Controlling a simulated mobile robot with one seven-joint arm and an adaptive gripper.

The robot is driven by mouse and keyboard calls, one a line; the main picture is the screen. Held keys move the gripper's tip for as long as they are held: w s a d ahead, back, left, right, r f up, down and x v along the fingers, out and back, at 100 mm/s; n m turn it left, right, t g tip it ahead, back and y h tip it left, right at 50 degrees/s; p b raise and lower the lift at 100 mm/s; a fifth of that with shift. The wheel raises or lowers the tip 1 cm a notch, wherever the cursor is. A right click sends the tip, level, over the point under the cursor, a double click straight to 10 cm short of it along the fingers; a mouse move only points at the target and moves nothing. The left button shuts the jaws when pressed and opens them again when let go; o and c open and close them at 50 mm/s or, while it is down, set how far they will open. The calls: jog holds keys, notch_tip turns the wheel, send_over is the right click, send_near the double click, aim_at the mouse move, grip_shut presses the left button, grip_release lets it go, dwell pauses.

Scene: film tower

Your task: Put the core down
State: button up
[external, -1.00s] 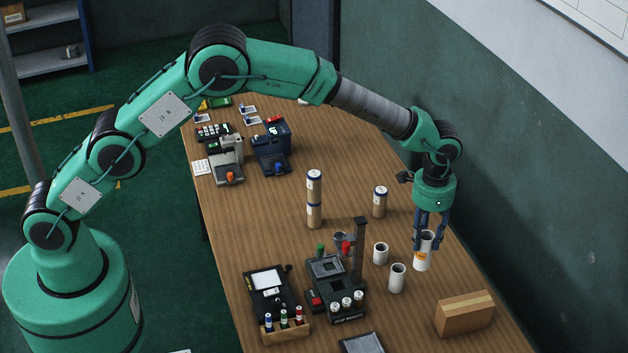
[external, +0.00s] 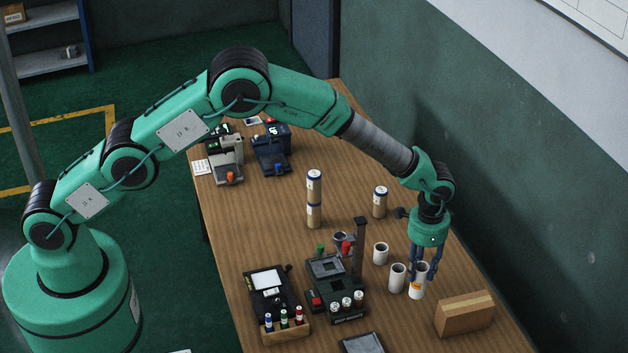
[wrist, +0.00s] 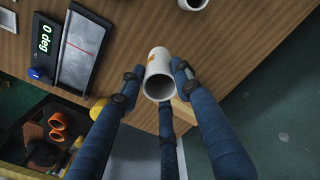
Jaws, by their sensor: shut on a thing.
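A white hollow core (external: 417,287) with an orange label is between the fingers of my gripper (external: 423,266). It stands roughly upright in the external view, just right of another white core (external: 397,278). Whether its lower end touches the table cannot be told. In the wrist view the held core (wrist: 158,62) shows its open end toward the camera. The blue fingers of my gripper (wrist: 157,77) are shut on its sides. A third white core (external: 381,254) stands behind on the wooden table (external: 270,210).
A cardboard box (external: 464,313) lies close to the right of the held core. A black device with a post (external: 360,250) stands to the left. Tall tan rolls (external: 314,200) stand farther back.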

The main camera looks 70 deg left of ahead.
notch_tip(320, 180, down, 6)
dwell(0.5)
jog(key=shift+f, duration=0.2)
jog(key=shift+f, duration=1.8)
jog(key=shift+f, duration=0.1)
jog(key=o, duration=1.2)
jog(key=shift+r, duration=6.1)
jog(key=shift+r, duration=0.1)
